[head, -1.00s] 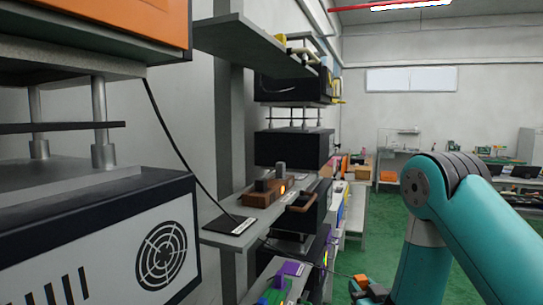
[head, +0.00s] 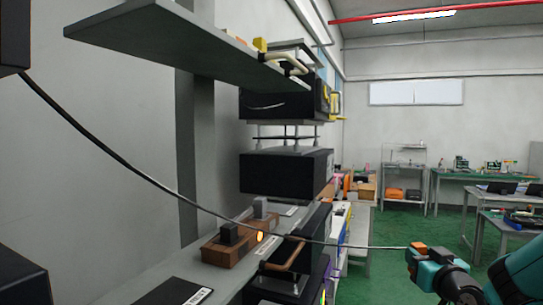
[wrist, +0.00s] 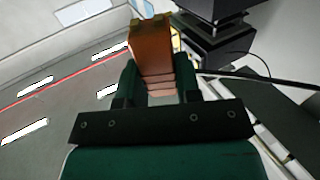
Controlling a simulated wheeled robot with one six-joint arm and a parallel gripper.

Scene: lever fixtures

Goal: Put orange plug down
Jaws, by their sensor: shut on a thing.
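The orange plug (head: 418,246) is held at the end of my gripper (head: 428,256), to the right in the head view. In the wrist view the plug (wrist: 151,48) stands out between the two fingers of my gripper (wrist: 157,82), which are shut on it. A dark cable (head: 130,162) runs from the upper left, sags across the shelf front and reaches the plug. The plug is in the air, apart from the shelf, with green floor behind it.
A grey shelf (head: 150,278) along the left wall carries a brown wooden block (head: 228,248) and a dark labelled plate (head: 186,292). Another shelf (head: 180,38) juts out above. Black machine boxes (head: 285,172) stand beyond. The green floor (head: 385,228) is open in the middle.

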